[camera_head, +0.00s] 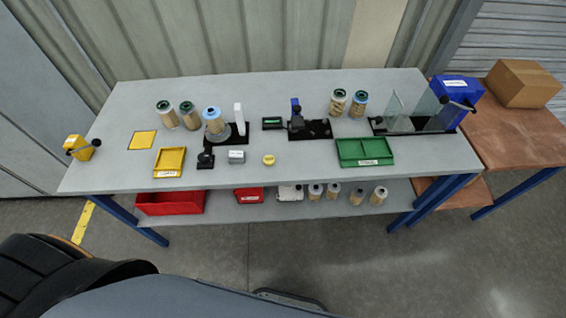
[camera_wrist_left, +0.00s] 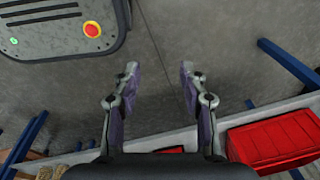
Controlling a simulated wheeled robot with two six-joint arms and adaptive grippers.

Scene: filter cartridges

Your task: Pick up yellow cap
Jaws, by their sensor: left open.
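The yellow cap (camera_head: 268,159) is a small round piece on the grey workbench (camera_head: 226,179), near its front edge and left of the green tray. It stands apart from its neighbours. In the left wrist view my left gripper (camera_wrist_left: 159,75) is open, with nothing between its fingers. Grey floor shows behind the fingers, and the cap is not in that view. Neither gripper shows in the head view. My right gripper is in neither view.
Black fixtures and several filter cartridges stand behind. A red bin (camera_wrist_left: 283,140) sits on the lower shelf (camera_head: 222,205).

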